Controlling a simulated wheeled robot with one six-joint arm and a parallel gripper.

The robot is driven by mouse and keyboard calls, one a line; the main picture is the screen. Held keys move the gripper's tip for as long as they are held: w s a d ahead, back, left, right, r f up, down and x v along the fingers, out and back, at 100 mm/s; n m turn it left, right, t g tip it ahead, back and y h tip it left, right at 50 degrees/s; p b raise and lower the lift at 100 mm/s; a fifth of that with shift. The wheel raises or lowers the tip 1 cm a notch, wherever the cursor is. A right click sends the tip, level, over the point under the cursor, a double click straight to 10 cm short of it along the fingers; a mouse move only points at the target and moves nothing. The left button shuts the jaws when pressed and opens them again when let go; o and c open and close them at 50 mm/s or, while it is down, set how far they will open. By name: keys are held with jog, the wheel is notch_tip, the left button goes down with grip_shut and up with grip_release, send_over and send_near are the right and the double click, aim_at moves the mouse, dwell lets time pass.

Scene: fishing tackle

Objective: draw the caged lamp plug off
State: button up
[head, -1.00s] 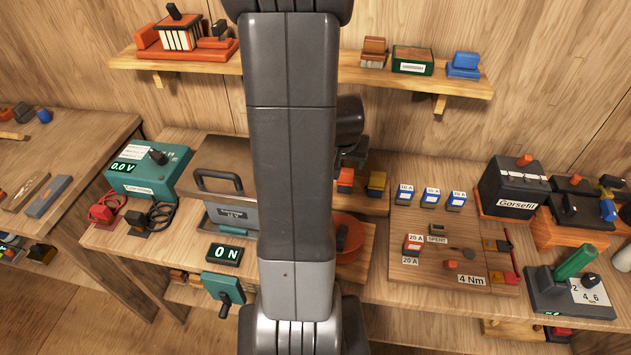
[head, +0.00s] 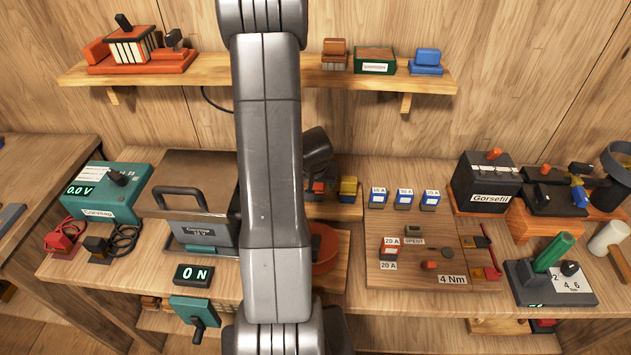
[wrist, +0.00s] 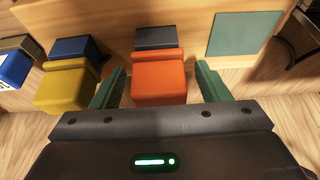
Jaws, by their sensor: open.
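An orange plug-like block (wrist: 158,78) stands between the fingers of my gripper (wrist: 160,84) in the wrist view, with a dark grey block (wrist: 156,38) behind it. It also shows in the head view (head: 318,187), partly hidden. My gripper is open, one green finger on either side of the orange block, with a gap visible at each side. A yellow block (wrist: 66,88) with a blue block (wrist: 76,48) behind it stands to the left. No label shows which block is the caged lamp plug. My arm hides much of this spot in the head view.
A teal panel (wrist: 236,34) lies right of the orange block. In the head view, a grey case (head: 208,232) is left of my arm and a fuse board (head: 385,278) is right of it. An upper shelf (head: 230,74) spans the back wall.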

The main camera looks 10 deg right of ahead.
jog(key=shift+f, duration=0.1)
jog(key=c, duration=1.1)
jog(key=shift+r+p, duration=2.35)
jog(key=shift+r, duration=0.15)
